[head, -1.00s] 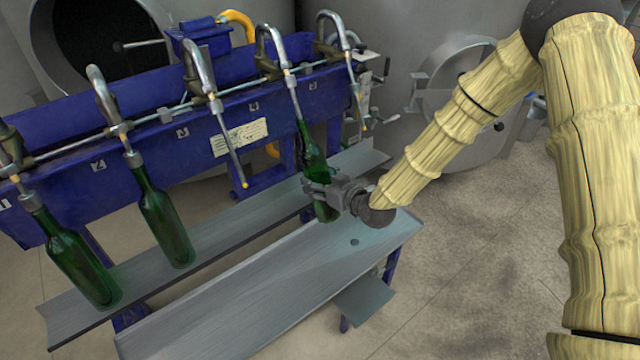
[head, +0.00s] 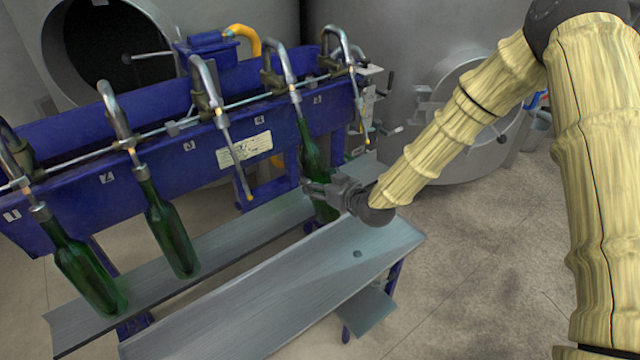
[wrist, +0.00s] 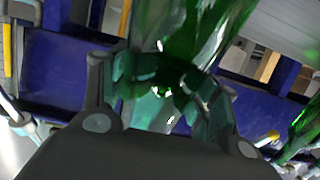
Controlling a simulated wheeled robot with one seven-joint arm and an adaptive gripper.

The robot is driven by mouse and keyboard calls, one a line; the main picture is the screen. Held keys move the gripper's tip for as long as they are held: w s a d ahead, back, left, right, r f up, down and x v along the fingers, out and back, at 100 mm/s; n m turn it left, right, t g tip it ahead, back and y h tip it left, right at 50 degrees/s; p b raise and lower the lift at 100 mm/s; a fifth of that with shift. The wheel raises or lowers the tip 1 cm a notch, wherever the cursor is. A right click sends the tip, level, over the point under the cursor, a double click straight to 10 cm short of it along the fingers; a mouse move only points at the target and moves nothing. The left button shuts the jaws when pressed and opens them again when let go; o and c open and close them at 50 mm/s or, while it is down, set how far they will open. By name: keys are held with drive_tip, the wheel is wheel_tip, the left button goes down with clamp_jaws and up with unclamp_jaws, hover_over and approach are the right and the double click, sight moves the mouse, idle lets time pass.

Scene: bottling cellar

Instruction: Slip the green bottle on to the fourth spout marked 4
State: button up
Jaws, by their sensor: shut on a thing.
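The green bottle (head: 312,155) stands nearly upright, slightly tilted, under the fourth spout from the left (head: 280,65). Its mouth is close below that spout's nozzle, and the filling tube appears to be inside the neck. Whether the mouth touches the nozzle I cannot tell. My gripper (head: 322,192) is shut around the bottle's lower body. In the wrist view, green glass (wrist: 180,50) fills the space between the fingers. The bottle's mouth is out of the wrist view. The gripper hides part of the body in the head view.
Green bottles hang on the first (head: 85,270) and second (head: 168,230) spouts. The third (head: 205,90) and fifth (head: 340,50) spouts are bare, with their tubes exposed. A grey tray (head: 225,240) runs below the spouts, with a wider shelf (head: 270,285) in front.

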sight(316, 170)
drive_tip(key=shift+w+a+r+p, duration=0.15)
drive_tip(key=shift+w+r+p, duration=0.1)
drive_tip(key=shift+r, duration=0.3)
drive_tip(key=shift+w+a+r+p, duration=0.15)
drive_tip(key=shift+w+r+p, duration=0.05)
drive_tip(key=shift+r, duration=0.35)
drive_tip(key=shift+w+a+r+p, duration=0.15)
drive_tip(key=shift+w+r+p, duration=0.1)
drive_tip(key=shift+r, duration=0.3)
drive_tip(key=shift+f, duration=0.25)
drive_tip(key=shift+w+a+f+t+b, duration=0.3)
drive_tip(key=shift+w+b, duration=0.05)
drive_tip(key=shift+b, duration=0.75)
